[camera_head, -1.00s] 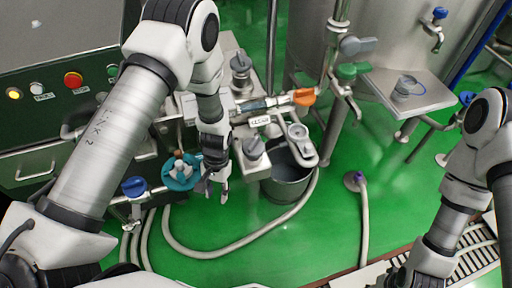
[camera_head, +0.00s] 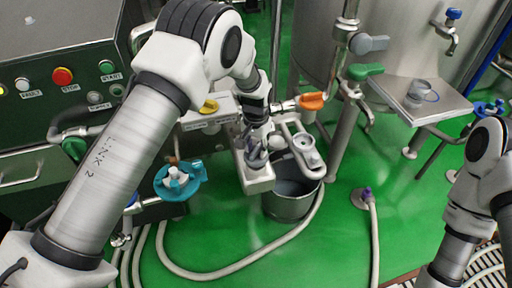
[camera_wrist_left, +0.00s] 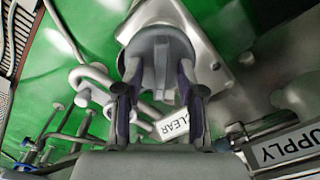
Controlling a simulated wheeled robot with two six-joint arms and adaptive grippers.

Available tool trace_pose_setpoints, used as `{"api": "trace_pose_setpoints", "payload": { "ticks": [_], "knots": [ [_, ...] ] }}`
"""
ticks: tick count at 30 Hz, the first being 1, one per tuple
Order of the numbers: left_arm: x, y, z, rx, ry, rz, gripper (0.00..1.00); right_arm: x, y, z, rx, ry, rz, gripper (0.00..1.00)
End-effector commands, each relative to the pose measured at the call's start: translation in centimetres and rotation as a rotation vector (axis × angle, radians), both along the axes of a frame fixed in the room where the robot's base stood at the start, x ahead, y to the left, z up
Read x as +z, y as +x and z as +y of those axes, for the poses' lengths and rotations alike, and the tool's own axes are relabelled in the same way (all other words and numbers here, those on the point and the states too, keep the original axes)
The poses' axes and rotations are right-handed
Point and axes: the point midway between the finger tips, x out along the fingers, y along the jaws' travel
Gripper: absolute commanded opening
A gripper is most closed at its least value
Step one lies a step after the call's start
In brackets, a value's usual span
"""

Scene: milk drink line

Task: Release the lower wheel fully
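The lower wheel (camera_head: 257,158) is a grey knob on a steel block beside the hanging bucket. In the left wrist view the wheel (camera_wrist_left: 160,62) is grey and round with a raised middle rib. My left gripper (camera_head: 256,150) is at the wheel, mostly hidden by its own wrist in the head view. In the left wrist view its two fingers (camera_wrist_left: 160,88) lie on either side of the wheel. I cannot tell whether they press on it. My right gripper is out of frame.
A steel bucket (camera_head: 290,205) hangs just right of the wheel. An orange handle (camera_head: 312,101) and a green handle (camera_head: 365,71) are to the right. A teal valve (camera_head: 180,181) is to the left. A hose (camera_head: 245,254) loops across the floor.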

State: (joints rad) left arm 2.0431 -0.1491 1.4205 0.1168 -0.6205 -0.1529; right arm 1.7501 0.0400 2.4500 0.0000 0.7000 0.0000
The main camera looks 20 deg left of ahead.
Motion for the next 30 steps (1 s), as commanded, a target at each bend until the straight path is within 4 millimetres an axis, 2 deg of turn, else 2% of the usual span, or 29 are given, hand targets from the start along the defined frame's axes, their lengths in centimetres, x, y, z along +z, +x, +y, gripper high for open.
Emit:
{"api": "trace_pose_setpoints", "payload": {
  "ticks": [3, 5, 6, 7, 20, 30],
  "knots": [
    [0.0, 0.0, 0.0, 0.000, 0.000, 0.000, 0.39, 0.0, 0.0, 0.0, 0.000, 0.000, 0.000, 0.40],
    [0.0, 0.0, 0.0, 0.000, 0.000, 0.000, 0.17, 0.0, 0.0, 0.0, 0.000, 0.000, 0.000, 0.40],
    [0.0, 0.0, 0.0, 0.000, 0.000, 0.000, 0.03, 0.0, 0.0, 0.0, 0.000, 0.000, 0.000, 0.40],
    [0.0, 0.0, 0.0, 0.000, 0.000, 0.000, 0.00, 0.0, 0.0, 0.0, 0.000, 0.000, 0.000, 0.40],
    [0.0, 0.0, 0.0, 0.028, 0.000, 0.001, 0.00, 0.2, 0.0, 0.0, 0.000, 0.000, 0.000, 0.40],
    [0.1, -0.1, 0.0, 0.214, 0.000, 0.003, 0.00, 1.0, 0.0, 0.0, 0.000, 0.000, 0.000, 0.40]
  ]
}}
